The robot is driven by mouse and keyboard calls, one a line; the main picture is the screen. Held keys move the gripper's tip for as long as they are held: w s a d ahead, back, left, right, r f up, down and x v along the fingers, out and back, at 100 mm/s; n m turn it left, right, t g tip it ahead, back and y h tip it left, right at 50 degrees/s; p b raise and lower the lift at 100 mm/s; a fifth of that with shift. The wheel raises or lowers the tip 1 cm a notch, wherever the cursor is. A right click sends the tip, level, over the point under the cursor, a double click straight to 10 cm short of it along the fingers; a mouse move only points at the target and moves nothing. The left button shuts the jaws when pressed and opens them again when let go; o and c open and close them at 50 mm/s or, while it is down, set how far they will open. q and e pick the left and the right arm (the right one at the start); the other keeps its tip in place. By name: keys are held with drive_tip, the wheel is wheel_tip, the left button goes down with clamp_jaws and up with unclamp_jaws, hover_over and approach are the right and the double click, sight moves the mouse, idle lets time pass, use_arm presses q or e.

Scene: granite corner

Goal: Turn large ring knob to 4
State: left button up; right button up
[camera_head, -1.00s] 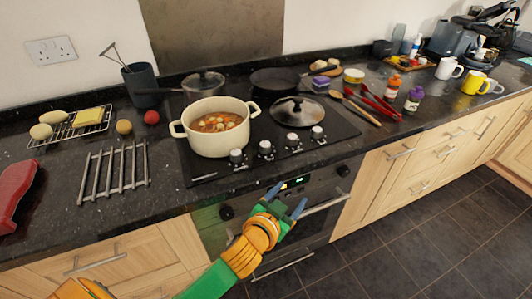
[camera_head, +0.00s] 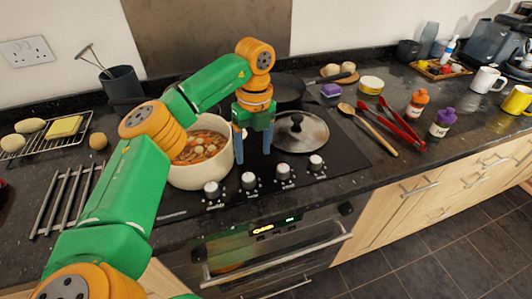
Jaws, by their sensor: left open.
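Several silver-and-black hob knobs stand in a row along the front of the black hob: one at the left (camera_head: 212,189), a second (camera_head: 249,181), a third (camera_head: 284,171) and one at the right (camera_head: 316,162). Which one is the large ring knob, and their settings, are too small to tell. My left gripper (camera_head: 253,152) points down over the hob behind the second and third knobs, open, with its blue fingers apart and nothing between them. It is beside the right side of the stew pot (camera_head: 202,178). My right gripper is not in view.
My left arm covers part of the pot. A glass lid (camera_head: 303,132) lies right of the gripper, with a frying pan (camera_head: 288,88) behind. Red tongs (camera_head: 398,124), a wooden spoon (camera_head: 370,130) and bottles lie further right. The oven (camera_head: 270,245) is below the hob.

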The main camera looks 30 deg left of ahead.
sight(249, 177)
use_arm(q)
drive_tip(key=s+f, duration=0.1)
drive_tip(key=s, duration=0.1)
drive_tip(key=s+f+p, duration=0.1)
drive_tip(key=s+f, duration=0.1)
drive_tip(key=shift+d+f, duration=0.2)
drive_tip(key=shift+f, duration=0.05)
drive_tip(key=shift+w+a+f, duration=0.1)
drive_tip(key=shift+w+f, duration=0.1)
drive_tip(key=shift+f, duration=0.3)
drive_tip(key=shift+w+a+f, duration=0.1)
drive_tip(key=shift+w+f, duration=0.1)
drive_tip(key=shift+f, duration=0.25)
drive_tip(key=shift+w+d+f, duration=0.1)
drive_tip(key=shift+w, duration=0.1)
drive_tip(key=shift+c, duration=1.2)
drive_tip(key=shift+s, duration=0.15)
clamp_jaws()
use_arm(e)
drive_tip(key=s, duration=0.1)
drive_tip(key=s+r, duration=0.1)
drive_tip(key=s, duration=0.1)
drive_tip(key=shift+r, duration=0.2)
